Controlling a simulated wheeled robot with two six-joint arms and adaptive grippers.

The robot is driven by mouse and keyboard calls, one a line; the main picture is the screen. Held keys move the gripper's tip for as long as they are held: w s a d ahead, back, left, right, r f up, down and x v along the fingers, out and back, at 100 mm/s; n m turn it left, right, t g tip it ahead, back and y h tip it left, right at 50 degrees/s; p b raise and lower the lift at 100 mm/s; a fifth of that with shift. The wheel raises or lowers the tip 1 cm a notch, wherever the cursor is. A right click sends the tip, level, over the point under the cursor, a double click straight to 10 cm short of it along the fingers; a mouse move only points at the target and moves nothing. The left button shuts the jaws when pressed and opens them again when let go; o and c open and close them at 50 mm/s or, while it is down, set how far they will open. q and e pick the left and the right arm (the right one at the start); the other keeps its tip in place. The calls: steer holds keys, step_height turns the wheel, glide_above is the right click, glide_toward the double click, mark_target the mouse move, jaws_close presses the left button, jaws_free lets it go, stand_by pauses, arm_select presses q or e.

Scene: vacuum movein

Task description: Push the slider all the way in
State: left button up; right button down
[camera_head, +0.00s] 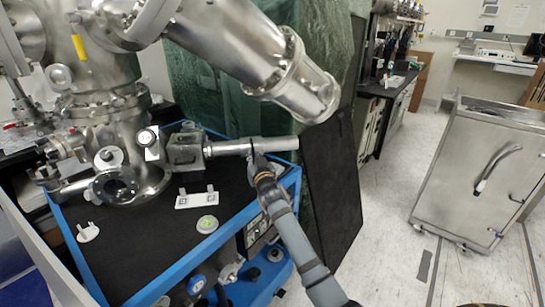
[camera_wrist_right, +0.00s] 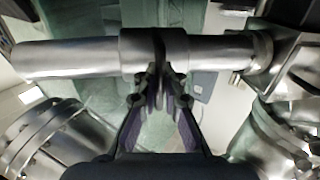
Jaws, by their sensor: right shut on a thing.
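The slider is a metal collar (camera_head: 257,146) around a horizontal steel rod (camera_head: 283,144) that sticks out from the vacuum chamber (camera_head: 118,185). In the right wrist view the slider (camera_wrist_right: 188,49) sits near the middle of the rod (camera_wrist_right: 75,58), with bare rod on both sides. A thin dark fin on the slider points down between my fingertips. My right gripper (camera_head: 261,165) reaches up from below and is shut on the slider; it also shows in the right wrist view (camera_wrist_right: 158,90). My left gripper is not in view.
The black table top (camera_head: 130,250) with a blue frame (camera_head: 283,187) lies under the chamber. A white marker plate (camera_head: 197,200) and a round green disc (camera_head: 207,224) lie on it. A black panel (camera_head: 331,175) stands beyond the rod's free end. A steel cart (camera_head: 470,190) stands at the right.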

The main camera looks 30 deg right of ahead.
steer(key=a, duration=0.2)
steer(key=w+a+b, duration=0.1)
steer(key=a, duration=0.1)
steer(key=w+a+f+b, duration=0.1)
steer(key=a, duration=0.1)
steer(key=shift+a, duration=0.1)
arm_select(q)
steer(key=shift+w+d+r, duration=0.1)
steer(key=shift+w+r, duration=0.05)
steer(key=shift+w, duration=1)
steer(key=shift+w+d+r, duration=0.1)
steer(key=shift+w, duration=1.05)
arm_select(e)
steer(key=shift+w+a+r, duration=0.1)
steer(key=shift+w+a, duration=0.05)
steer(key=shift+a, duration=0.3)
steer(key=shift+w+a+r, duration=0.1)
steer(key=shift+a, duration=0.35)
steer(key=c, duration=1.5)
jaws_free()
steer(key=shift+r, duration=0.2)
steer(key=shift+r, duration=0.3)
step_height(320, 180, up, 9)
steer(key=shift+r, duration=0.2)
